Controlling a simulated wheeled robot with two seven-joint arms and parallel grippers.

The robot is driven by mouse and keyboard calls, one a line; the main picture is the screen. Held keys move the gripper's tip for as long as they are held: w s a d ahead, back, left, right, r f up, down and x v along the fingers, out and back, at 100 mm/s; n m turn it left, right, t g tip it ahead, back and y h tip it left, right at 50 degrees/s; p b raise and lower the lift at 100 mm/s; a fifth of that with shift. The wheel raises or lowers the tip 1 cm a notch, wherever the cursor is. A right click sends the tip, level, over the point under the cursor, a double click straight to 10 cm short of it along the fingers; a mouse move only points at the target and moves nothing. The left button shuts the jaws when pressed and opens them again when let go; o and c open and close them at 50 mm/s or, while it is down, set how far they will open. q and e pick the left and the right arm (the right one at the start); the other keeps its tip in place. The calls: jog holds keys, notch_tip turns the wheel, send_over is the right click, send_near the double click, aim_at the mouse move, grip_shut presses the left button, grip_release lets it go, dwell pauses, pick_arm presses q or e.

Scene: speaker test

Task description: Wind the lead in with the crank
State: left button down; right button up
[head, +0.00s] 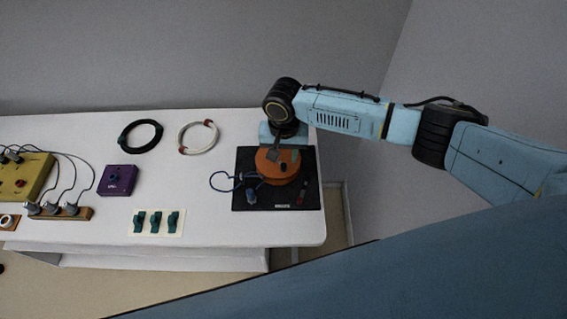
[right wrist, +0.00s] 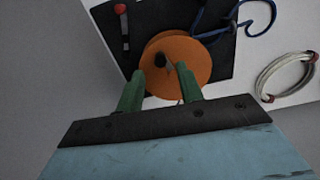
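The orange reel (head: 268,168) sits on a black board (head: 240,160) at the right end of the table. In the right wrist view the reel (right wrist: 200,55) has a small black crank knob (right wrist: 160,60) standing on its face. The blue lead (head: 222,188) comes off the reel's left side in loose loops, with a dark blue plug (head: 251,194) on the board; the lead (right wrist: 262,28) also shows in the wrist view. My right gripper (right wrist: 159,71) is over the reel, its green fingers apart on either side of the knob, with gaps visible. My left gripper is out of view.
A red-tipped lever (head: 303,194) is at the board's right. Black (head: 141,136) and white (head: 198,137) cable coils, a purple box (head: 118,180), green switches (head: 156,222) and a yellow box with plugs (head: 28,172) lie to the left. Bare table separates them.

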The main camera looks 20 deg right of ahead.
aim_at(284, 164)
jog(key=shift+f+b, duration=0.3)
jog(key=shift+f, duration=1.95)
grip_shut()
